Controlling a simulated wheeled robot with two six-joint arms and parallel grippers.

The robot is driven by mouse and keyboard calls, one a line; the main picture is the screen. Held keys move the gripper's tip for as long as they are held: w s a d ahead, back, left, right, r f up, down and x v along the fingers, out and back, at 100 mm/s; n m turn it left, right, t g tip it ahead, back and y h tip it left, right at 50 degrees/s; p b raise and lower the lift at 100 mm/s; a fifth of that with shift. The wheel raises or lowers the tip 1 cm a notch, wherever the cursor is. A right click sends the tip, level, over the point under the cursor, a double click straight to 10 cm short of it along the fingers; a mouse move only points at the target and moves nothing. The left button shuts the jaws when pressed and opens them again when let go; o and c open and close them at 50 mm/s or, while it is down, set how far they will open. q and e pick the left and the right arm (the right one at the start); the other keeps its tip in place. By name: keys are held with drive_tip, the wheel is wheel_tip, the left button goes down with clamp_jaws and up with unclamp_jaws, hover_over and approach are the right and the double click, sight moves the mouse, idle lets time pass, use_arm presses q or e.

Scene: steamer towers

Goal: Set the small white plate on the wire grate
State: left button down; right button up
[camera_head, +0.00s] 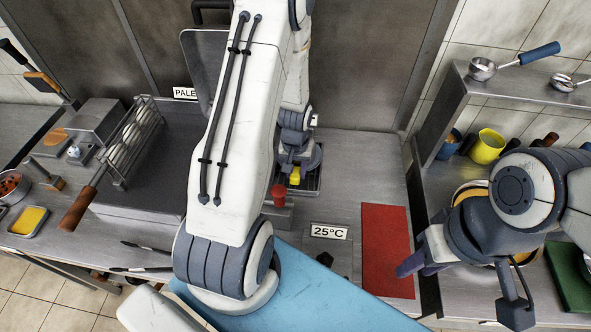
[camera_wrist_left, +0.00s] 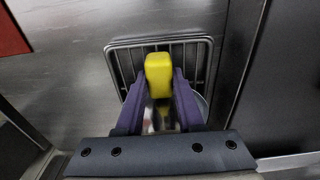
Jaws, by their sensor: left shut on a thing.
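My left gripper (camera_wrist_left: 159,82) is shut on a yellow block-like thing (camera_wrist_left: 159,72), which also shows in the head view (camera_head: 295,176). It is over the wire grate (camera_wrist_left: 202,48), whose bars and frame show around the fingers; in the head view, the grate (camera_head: 313,186) is partly hidden by my left arm. A pale curved edge (camera_wrist_left: 203,104) shows beside the right-hand finger in the wrist view; I cannot tell whether it is the small white plate. No whole white plate is visible. My right gripper (camera_head: 412,262) is above the right counter edge, its opening unclear.
A red cup (camera_head: 278,195) stands close to the left of the grate. A red mat (camera_head: 388,250) lies on the counter to the right, beside a 25°C sign (camera_head: 329,231). A fryer basket (camera_head: 130,143) is at the left.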

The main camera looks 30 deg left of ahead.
use_arm(q)
drive_tip(key=shift+f+b, duration=0.4)
drive_tip(key=shift+f, duration=0.1)
idle(0.5)
drive_tip(key=shift+c, duration=2.2)
unclamp_jaws()
drive_tip(key=r, duration=0.7)
drive_tip(key=r+b, duration=0.1)
drive_tip(key=r, duration=0.2)
drive_tip(key=shift+s+d+r, duration=0.2)
drive_tip(key=shift+s+r, duration=0.05)
drive_tip(key=shift+s, duration=0.1)
